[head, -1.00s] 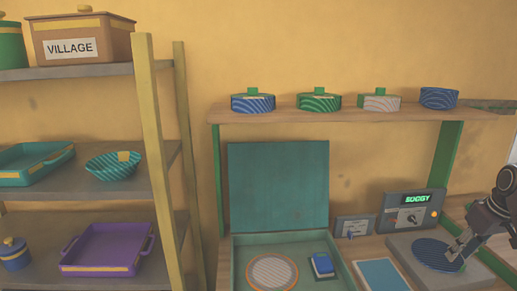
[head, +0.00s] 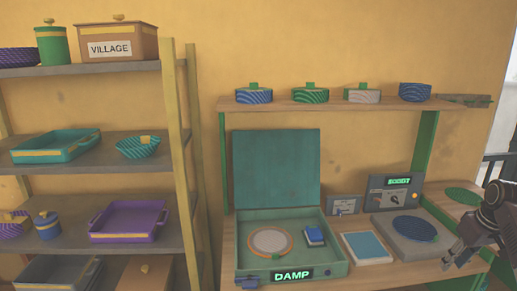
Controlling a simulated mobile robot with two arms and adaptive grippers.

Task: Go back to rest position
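My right gripper (head: 455,260) is at the lower right, over the front right of the bench, apart from the grey press plate. Its fingers look spread, with nothing seen between them. A dark blue patterned disc (head: 414,229) lies on the grey plate (head: 390,234), left of the gripper. My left gripper is out of view.
An open teal case (head: 290,213) with a DAMP display holds a round pale disc (head: 271,242) and a blue block (head: 314,235). A blue-topped pad (head: 367,247) lies beside it. Shelves (head: 95,150) stand left. A green disc (head: 464,196) lies far right.

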